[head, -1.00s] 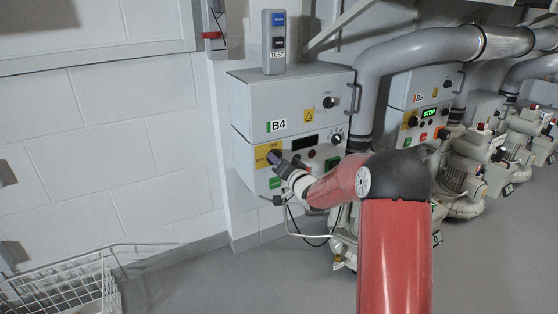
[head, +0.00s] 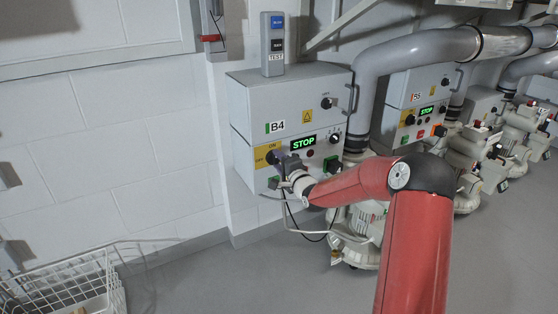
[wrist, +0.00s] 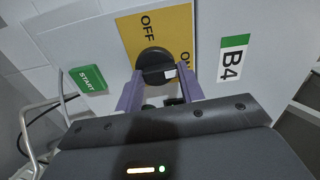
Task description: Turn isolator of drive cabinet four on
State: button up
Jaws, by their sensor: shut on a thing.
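The drive cabinet marked B4 (head: 245,145) stands against the wall in the head view. Its black isolator knob (wrist: 154,62) sits on a yellow plate (wrist: 135,38) lettered OFF and ON in the wrist view. A white mark on the knob is on its right side, toward ON. My gripper (wrist: 160,88) is shut on the knob, one purple finger on each side. In the head view my gripper (head: 282,164) is at the cabinet's lower left front and partly covers the plate. The B4 display (head: 303,143) is lit green and reads STOP.
A green START label (wrist: 88,79) is left of the knob in the wrist view. Cabinet B5 (head: 408,90) and several blowers (head: 475,150) stand to the right. A grey pipe (head: 420,50) runs above. A wire basket (head: 65,285) is at lower left.

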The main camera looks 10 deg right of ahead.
jog(key=shift+m, duration=0.4)
jog(key=o, duration=1)
jog(key=shift+d, duration=0.1)
jog(key=v, duration=0.7)
jog(key=shift+s, duration=0.3)
